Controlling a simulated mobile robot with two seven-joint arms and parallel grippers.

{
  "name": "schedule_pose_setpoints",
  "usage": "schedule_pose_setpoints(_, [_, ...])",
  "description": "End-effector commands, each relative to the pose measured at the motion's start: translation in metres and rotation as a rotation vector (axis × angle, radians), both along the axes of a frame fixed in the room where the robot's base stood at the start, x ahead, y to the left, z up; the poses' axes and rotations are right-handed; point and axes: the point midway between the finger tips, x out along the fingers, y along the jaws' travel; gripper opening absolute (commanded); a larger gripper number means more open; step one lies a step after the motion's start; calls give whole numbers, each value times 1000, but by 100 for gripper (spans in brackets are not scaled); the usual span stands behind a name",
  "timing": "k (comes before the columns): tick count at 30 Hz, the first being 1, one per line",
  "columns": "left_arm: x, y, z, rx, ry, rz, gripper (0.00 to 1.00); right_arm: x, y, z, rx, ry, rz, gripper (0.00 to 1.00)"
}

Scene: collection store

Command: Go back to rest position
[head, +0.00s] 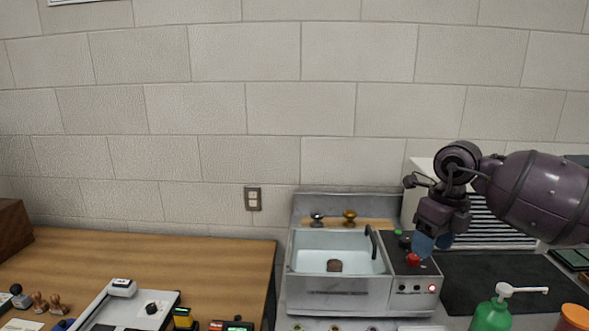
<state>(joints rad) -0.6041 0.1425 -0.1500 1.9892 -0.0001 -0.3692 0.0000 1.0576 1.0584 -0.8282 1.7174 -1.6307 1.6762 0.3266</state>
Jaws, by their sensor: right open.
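My right gripper (433,242) reaches in from the right on a dark purple arm, pointing down with its bluish fingertips apart. It is open, and I see nothing held in it. In the picture the fingertips overlap the dark control panel at the right of the sink unit (338,293), close to a red knob (412,260). I cannot tell whether they touch anything. My left gripper is not in view.
A brown item (334,266) lies in the sink basin. A louvred light box (495,226) stands behind my right arm. A dark mat (490,275), green pump bottle (491,316) and orange container (573,318) are at right. The wooden table (190,262) has clear room at back.

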Motion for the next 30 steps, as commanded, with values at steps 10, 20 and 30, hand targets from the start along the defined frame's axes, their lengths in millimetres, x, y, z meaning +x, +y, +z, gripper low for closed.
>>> schedule_pose_setpoints(10, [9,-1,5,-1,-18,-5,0,-40,118,-50,583,26,72,56])
schedule_pose_setpoints(20, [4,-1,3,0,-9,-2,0,-80,200,-29,1309,50,-149,56])
schedule_pose_setpoints(30, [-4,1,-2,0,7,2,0,-77,179,-2,1891,43,-739,56])
